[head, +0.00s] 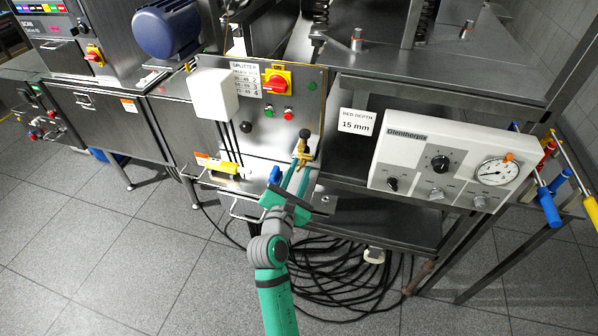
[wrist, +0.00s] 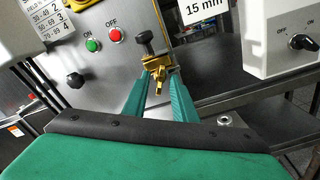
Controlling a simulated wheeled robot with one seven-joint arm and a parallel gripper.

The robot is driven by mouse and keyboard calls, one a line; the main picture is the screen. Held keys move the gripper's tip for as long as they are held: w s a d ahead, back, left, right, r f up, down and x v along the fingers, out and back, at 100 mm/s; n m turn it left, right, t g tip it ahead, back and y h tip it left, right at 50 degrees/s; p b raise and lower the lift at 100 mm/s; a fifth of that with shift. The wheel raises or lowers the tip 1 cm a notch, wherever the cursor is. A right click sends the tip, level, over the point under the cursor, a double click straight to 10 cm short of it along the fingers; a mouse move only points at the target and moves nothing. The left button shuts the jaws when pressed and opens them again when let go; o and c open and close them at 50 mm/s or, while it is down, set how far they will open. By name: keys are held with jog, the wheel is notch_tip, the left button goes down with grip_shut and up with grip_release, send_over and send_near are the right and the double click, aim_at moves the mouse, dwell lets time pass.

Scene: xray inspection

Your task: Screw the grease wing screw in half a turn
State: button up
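The grease wing screw appears to be the small brass fitting (wrist: 157,79) in the wrist view, below a dark knob (wrist: 145,38) and brass clamp body on the edge of the steel panel. The brass fitting (head: 303,148) also shows in the head view, at the panel's lower right. My gripper (wrist: 161,82) has its two green fingers apart, one on each side of the brass tip. The fingers reach up to the fitting. Whether either finger touches it is hard to tell. Part of the lower fitting is hidden by the fingers in the head view.
The steel control panel (head: 285,132) with buttons and a red switch stands behind the fitting. Black cables (head: 340,285) are coiled on the floor. Open floor is at left.

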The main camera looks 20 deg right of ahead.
grip_shut()
jog(key=shift+m, duration=0.4)
jog(key=m, duration=0.4)
jog(key=shift+m, duration=0.3)
jog(key=m, duration=0.5)
jog(key=shift+m, duration=0.3)
grip_release()
